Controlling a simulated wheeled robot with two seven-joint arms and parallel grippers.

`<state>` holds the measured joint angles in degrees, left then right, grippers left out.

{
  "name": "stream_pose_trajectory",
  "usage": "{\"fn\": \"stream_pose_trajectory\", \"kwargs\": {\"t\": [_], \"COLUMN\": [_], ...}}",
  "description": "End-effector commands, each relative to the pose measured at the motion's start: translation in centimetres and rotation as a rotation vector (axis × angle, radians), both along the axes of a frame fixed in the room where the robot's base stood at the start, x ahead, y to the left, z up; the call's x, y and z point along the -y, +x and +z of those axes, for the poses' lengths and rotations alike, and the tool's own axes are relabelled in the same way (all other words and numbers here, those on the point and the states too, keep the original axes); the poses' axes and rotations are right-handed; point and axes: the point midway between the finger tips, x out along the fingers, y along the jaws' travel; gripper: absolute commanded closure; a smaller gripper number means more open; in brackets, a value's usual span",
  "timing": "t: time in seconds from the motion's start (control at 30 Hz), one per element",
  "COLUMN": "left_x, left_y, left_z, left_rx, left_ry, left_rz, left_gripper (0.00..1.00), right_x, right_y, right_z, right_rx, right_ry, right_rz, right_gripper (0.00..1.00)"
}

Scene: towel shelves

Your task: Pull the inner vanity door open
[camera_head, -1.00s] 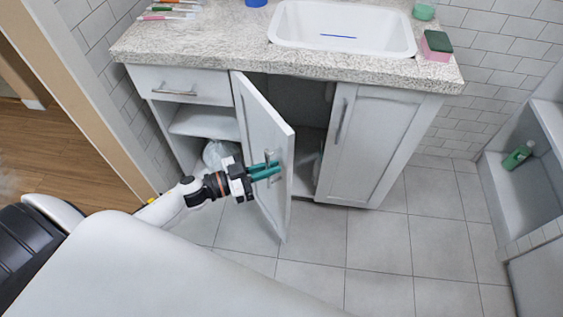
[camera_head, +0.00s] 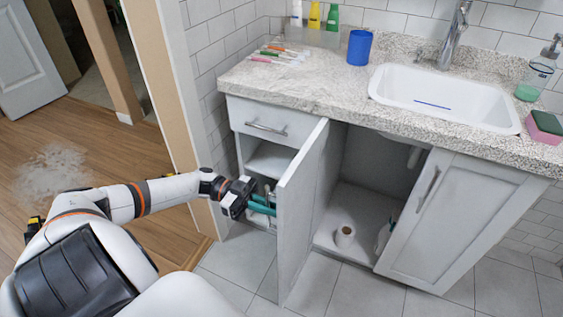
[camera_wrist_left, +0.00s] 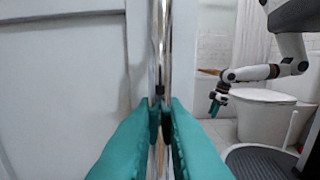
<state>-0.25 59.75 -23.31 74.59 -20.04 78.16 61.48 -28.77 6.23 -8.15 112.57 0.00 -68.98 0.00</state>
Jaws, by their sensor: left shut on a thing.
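The inner vanity door (camera_head: 303,205) is a white panel that stands wide open, its free edge swung out into the room. It fills the left of the left wrist view (camera_wrist_left: 65,100). Its chrome bar handle (camera_wrist_left: 160,50) runs upright there. My left gripper (camera_head: 262,205) is at the door's outer face, its teal fingers (camera_wrist_left: 160,125) shut on the handle from both sides. In the head view the door partly hides the fingertips. My right gripper (camera_wrist_left: 215,104) is small and far off in the left wrist view, apart from the vanity; its fingers are too small to read.
The right vanity door (camera_head: 455,222) is closed. A drawer (camera_head: 272,122) sits above an open shelf at left. The counter (camera_head: 310,82) overhangs the door. Tiled floor (camera_head: 340,292) lies in front.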

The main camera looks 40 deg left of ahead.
Motion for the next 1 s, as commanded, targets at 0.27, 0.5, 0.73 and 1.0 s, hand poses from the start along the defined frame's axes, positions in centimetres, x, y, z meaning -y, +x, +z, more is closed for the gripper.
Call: {"fn": "stream_pose_trajectory", "kwargs": {"t": [0.27, 0.5, 0.73, 1.0], "left_x": [-1.1, -1.13, -1.11, -1.14], "left_y": [-0.12, -0.12, -0.12, -0.09], "left_z": [-0.17, -0.16, -0.15, -0.08], "left_rx": [-0.001, -0.001, -0.001, 0.0], "left_ry": [0.003, 0.003, 0.003, 0.001], "left_rz": [0.0, 0.0, 0.001, 0.001], "left_gripper": [1.0, 1.0, 0.7, 0.69], "right_x": [0.01, 0.01, 0.0, -0.01], "right_y": [0.06, 0.06, 0.06, 0.06], "right_z": [0.81, 0.86, 0.86, 0.85], "right_rx": [0.004, 0.004, 0.004, 0.005], "right_ry": [0.0, 0.0, 0.0, 0.001], "right_rz": [-0.001, -0.001, -0.001, -0.001], "right_gripper": [0.64, 0.64, 0.64, 0.64]}}
